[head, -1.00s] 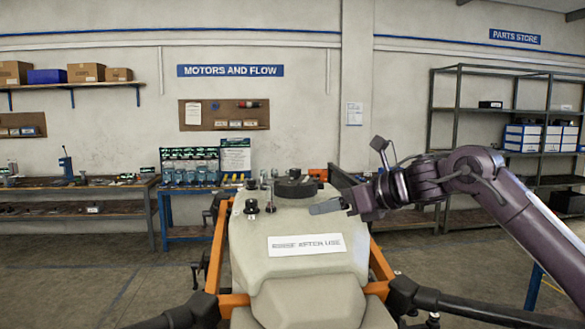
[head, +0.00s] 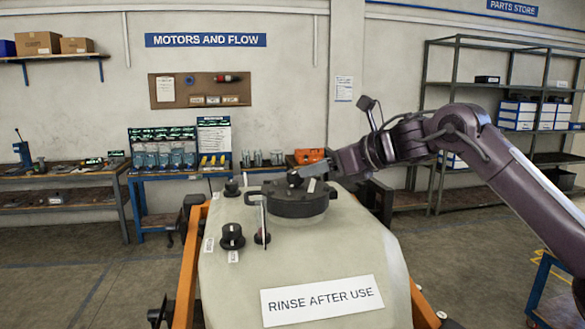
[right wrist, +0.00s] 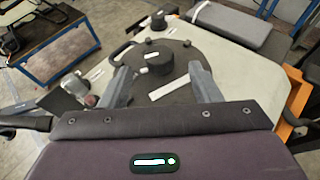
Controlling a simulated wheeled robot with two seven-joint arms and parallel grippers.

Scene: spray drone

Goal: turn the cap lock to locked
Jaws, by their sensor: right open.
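The round black cap (head: 300,204) sits on top of the pale drone tank (head: 225,285). In the right wrist view the cap (right wrist: 190,62) carries a small black knob (right wrist: 157,64) with a white mark, and a white strip (right wrist: 168,89) lies nearer the gripper. I take this knob as the cap lock; I cannot read its setting. My right gripper (head: 310,172) is over the cap in the head view. In the right wrist view its fingers (right wrist: 160,72) are spread on either side of the knob, apart from it, with nothing held. My left gripper is out of view.
A large black knob (head: 231,236) and a small toggle (head: 262,237) stand on the tank left of the cap. Another small knob (head: 232,188) sits behind them. The orange frame (head: 188,270) edges the tank. A workbench (head: 175,172) stands behind.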

